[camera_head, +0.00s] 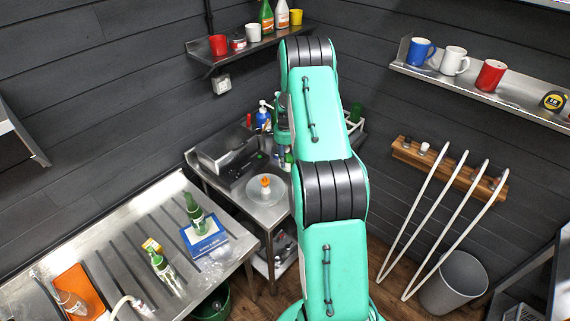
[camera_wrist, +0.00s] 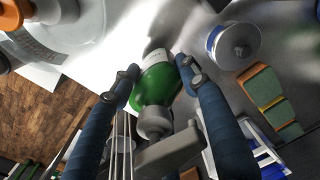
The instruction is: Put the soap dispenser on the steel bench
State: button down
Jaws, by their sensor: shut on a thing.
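My gripper (camera_wrist: 160,75) is shut on a green bottle (camera_wrist: 158,84) with a white label and a grey top, which looks like the soap dispenser. In the wrist view the bottle lies between the two dark fingers. In the head view my arm hides most of the gripper; a small green-and-white part (camera_head: 288,158) shows beside it. A steel work surface (camera_head: 268,213) stands in the corner below the gripper. A longer ribbed steel surface (camera_head: 120,245) stands at left; I cannot tell which is the bench. Whether the bottle touches a surface is unclear.
Green bottles (camera_head: 195,213), a blue box (camera_head: 205,236) and an orange board (camera_head: 78,290) occupy the ribbed surface. Sponges (camera_wrist: 268,95) lie nearby.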

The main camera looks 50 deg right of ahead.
jog(key=shift+f, duration=1.85)
jog(key=shift+f, duration=0.1)
jog(key=c, duration=0.9)
grip_release()
jog(key=shift+s+a+r+b, duration=0.1)
jog(key=shift+r+b, duration=0.15)
jog(key=shift+r, duration=2.8)
jog(key=shift+s+a+r+b, duration=0.1)
jog(key=shift+r+b, duration=0.1)
jog(key=shift+r, duration=2.85)
jog(key=shift+r, duration=0.1)
